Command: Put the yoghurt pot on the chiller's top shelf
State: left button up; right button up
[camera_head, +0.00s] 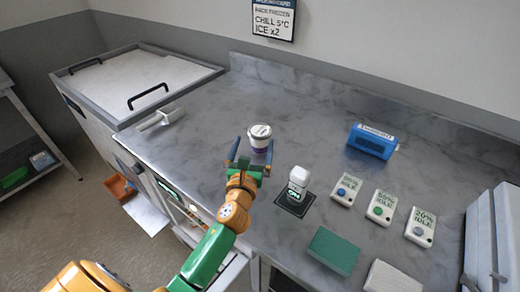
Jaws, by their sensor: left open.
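The yoghurt pot (260,141), white with a purple band, stands upright on the grey marble counter. My left gripper (251,150) is open, with its two fingers pointing at the pot from the near side. One finger is left of the pot and the other is close to its right side; whether either touches it I cannot tell. Below the counter's front edge is a cabinet with a green-lit display (168,190), partly hidden by my arm. I cannot tell whether this is the chiller, and no shelf shows clearly. My right gripper is not in view.
A white device on a black pad (297,186) stands right of my gripper. A blue box (371,141), several button boxes (380,207) and a green block (334,250) lie further right. A scoop (161,121) lies left, near a lidded chest (135,85). The counter behind the pot is clear.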

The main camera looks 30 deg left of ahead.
aim_at(258, 138)
pick_arm(q)
jog(key=shift+w+f+b, duration=0.1)
jog(key=shift+f+b, duration=0.2)
jog(key=shift+f, duration=0.55)
jog(key=shift+w+a+r, duration=0.1)
jog(key=shift+w+r, duration=0.05)
jog(key=shift+w, duration=0.15)
jog(key=x, duration=0.6)
jog(key=shift+w, duration=0.25)
jog(key=shift+s, duration=0.1)
jog(key=c, duration=1.3)
